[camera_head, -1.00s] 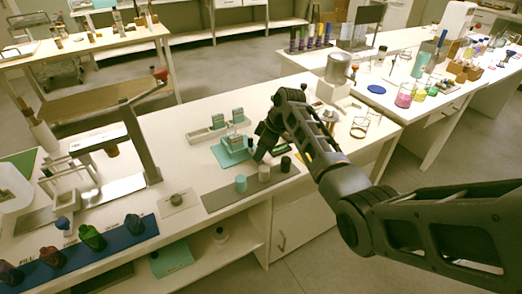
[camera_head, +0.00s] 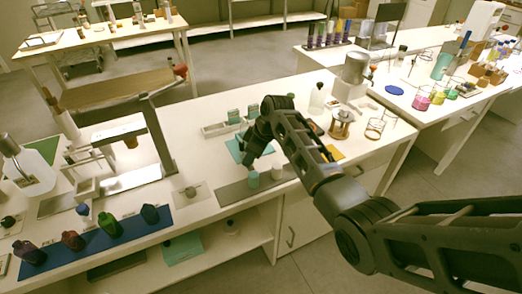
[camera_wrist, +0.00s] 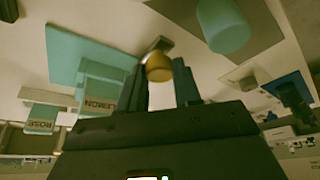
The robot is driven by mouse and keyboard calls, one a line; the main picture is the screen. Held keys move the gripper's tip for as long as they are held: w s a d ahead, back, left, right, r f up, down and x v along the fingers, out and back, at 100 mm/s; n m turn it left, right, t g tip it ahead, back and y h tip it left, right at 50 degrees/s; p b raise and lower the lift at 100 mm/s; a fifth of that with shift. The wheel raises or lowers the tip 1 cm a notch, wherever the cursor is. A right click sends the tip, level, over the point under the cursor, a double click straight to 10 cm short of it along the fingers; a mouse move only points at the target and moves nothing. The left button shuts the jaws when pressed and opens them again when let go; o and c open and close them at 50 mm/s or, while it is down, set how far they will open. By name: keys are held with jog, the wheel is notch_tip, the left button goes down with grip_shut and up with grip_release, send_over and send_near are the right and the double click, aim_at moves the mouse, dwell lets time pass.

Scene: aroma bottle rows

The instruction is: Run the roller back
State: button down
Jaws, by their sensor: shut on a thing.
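My gripper (camera_head: 246,158) is low over the teal plate (camera_head: 233,150), covering most of the fixture on it. In the wrist view, an amber cylinder with a grey end, seemingly the roller's handle (camera_wrist: 158,67), sits between the two fingers (camera_wrist: 160,88). The gripper is shut on it. The rest of the roller is hidden. The teal plate (camera_wrist: 85,45) also shows left of the fingers, beside a teal block labelled LEMON (camera_wrist: 103,92) and one labelled ROSE (camera_wrist: 42,118).
A teal jar (camera_head: 252,180) and a white jar (camera_head: 277,171) stand on the grey mat (camera_head: 232,194) close in front of my gripper. A white tray (camera_head: 213,130) lies behind. A metal stand (camera_head: 162,140) is to the left. Glassware (camera_head: 341,125) stands right of my arm.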

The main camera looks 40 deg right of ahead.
jog(key=shift+a, duration=0.25)
jog(key=c, duration=0.8)
grip_release()
jog(key=v, duration=0.7)
jog(key=shift+s+r, duration=0.1)
jog(key=shift+r, duration=0.25)
jog(key=shift+s+f, duration=0.1)
